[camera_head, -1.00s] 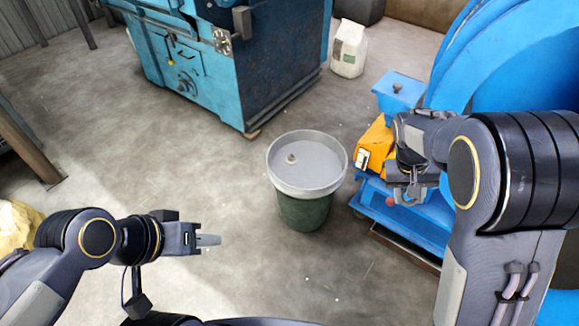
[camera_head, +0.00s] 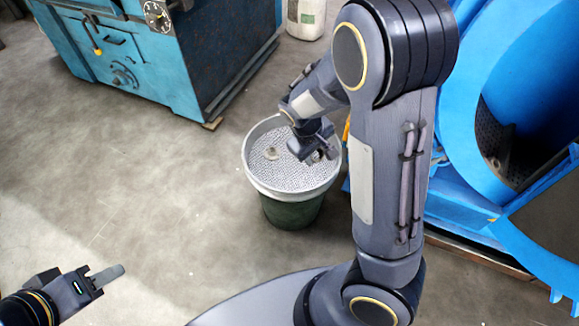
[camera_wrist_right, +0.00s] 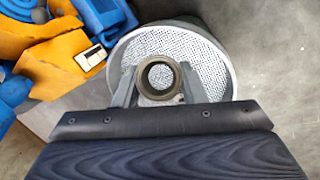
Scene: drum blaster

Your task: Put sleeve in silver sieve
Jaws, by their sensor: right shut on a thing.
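The silver sieve (camera_head: 262,172) is a round, perforated pan on top of a dark green bin (camera_head: 292,212). It also shows in the right wrist view (camera_wrist_right: 205,52), behind the fingers. A sleeve (camera_wrist_right: 158,97), a short dull metal ring, is between the fingers of my right gripper (camera_wrist_right: 158,82), which is shut on it. In the head view my right gripper (camera_head: 318,152) is over the right part of the sieve, and the sleeve is hard to make out there. My left gripper (camera_head: 108,276) is far from the sieve, at lower left.
A blue machine (camera_head: 150,55) stands behind the bin. A large blue drum machine (camera_head: 480,60) is at the right. Orange and blue parts (camera_wrist_right: 55,60) are beside the bin in the wrist view. A white sack (camera_head: 305,18) stands at the back. The floor at left is clear.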

